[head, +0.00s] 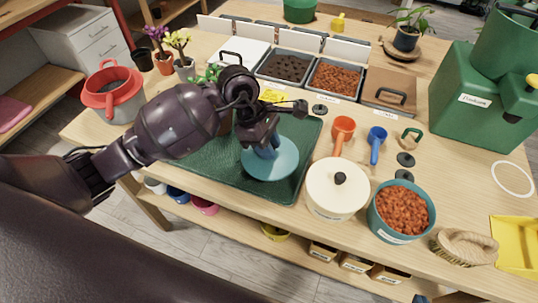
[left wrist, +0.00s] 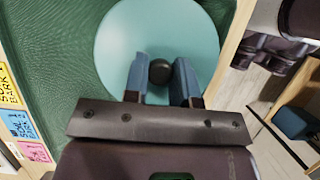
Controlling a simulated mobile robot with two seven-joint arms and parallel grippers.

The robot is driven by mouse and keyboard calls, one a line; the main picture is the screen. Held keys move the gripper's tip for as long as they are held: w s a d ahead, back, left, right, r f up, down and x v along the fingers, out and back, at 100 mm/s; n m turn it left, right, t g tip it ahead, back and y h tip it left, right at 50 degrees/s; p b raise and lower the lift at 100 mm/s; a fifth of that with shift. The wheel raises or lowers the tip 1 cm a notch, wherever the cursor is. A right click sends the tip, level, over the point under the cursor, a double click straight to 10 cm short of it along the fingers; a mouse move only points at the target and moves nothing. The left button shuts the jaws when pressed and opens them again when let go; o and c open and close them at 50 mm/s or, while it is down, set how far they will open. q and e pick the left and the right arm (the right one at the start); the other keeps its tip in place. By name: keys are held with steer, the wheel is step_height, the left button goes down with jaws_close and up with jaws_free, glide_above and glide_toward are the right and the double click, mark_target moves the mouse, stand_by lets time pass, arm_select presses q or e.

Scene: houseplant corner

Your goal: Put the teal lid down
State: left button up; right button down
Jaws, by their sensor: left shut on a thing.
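The teal lid (head: 270,165) is a round disc with a dark knob, over the front right part of the dark green mat (head: 222,166). My left gripper (head: 268,150) is above it, shut on the knob. In the left wrist view the lid (left wrist: 157,30) lies flat-on to the camera, with a blue finger on each side of the black knob (left wrist: 160,71). I cannot tell whether the lid touches the mat or hangs just above it. My right gripper is not in view.
A cream lidded pot (head: 335,198) stands right of the mat, and a teal pot (head: 402,212) of brown pellets stands beyond it. Orange (head: 342,132) and blue (head: 376,143) scoops lie behind. Trays (head: 285,68) line the back. The mat's front left is clear.

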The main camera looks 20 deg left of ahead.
arm_select(q)
steer(key=shift+f, duration=2)
steer(key=shift+f+b, duration=0.15)
steer(key=shift+b, duration=0.15)
steer(key=o, duration=0.9)
steer(key=p+v, duration=0.1)
steer(key=v, duration=1.1)
